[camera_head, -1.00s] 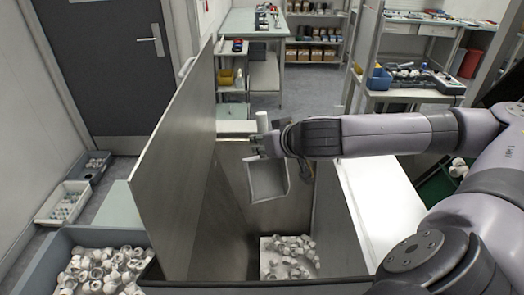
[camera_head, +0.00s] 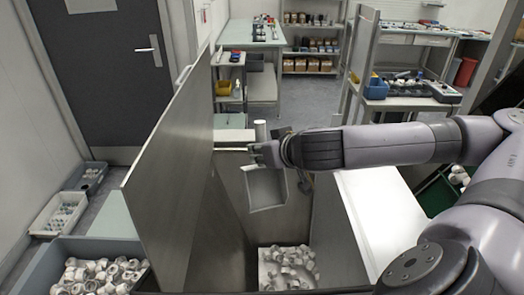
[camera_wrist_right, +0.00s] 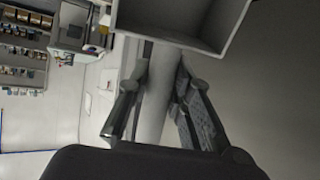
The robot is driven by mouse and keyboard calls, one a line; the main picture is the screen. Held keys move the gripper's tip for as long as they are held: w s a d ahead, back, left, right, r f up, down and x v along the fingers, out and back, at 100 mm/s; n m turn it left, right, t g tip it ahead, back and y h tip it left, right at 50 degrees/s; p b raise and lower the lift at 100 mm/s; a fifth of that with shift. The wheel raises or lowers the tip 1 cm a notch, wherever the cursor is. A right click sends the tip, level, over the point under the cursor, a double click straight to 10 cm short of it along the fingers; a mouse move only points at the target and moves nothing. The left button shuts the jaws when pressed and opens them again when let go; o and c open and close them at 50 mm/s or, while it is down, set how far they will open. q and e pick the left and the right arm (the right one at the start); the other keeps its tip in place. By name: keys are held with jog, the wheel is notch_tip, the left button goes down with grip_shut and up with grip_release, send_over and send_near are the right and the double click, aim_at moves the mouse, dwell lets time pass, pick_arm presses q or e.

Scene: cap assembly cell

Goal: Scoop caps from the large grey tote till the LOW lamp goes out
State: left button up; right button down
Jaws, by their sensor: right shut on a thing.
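The large grey tote (camera_head: 40,268) stands at the lower left in the head view, with many white caps (camera_head: 100,275) in it. My right gripper (camera_head: 262,152) is shut on the handle (camera_head: 260,131) of a grey scoop. The scoop's pan (camera_head: 266,190) hangs tilted over the open metal hopper (camera_head: 172,170). In the right wrist view the handle (camera_wrist_right: 155,105) lies between the fingers (camera_wrist_right: 150,118), and the visible inside of the pan (camera_wrist_right: 180,20) shows no caps. White caps (camera_head: 287,268) lie at the hopper's bottom. I cannot make out the LOW lamp. My left gripper is not in view.
The hopper's tall left panel stands between the tote and the scoop. A white surface (camera_head: 375,215) lies right of the hopper. A green crate (camera_head: 437,190) is farther right. Small bins (camera_head: 58,212) stand on the floor at the left. Benches and shelves stand behind.

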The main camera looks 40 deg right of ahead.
jog(key=shift+r, duration=0.1)
jog(key=shift+w+d+r+p, duration=0.25)
jog(key=shift+w+d+p, duration=0.05)
jog(key=shift+p, duration=0.15)
jog(key=w+d+m+g+y+p, duration=0.2)
jog(key=w+d+g+p, duration=0.45)
jog(key=p, duration=0.65)
jog(key=w+a+f+g+y, duration=0.2)
jog(key=w+f+g, duration=0.1)
jog(key=f+g, duration=0.2)
jog(key=shift+a+f+n+y+p, duration=0.3)
jog(key=shift+a+f+n+p, duration=0.1)
jog(key=shift+f, duration=0.25)
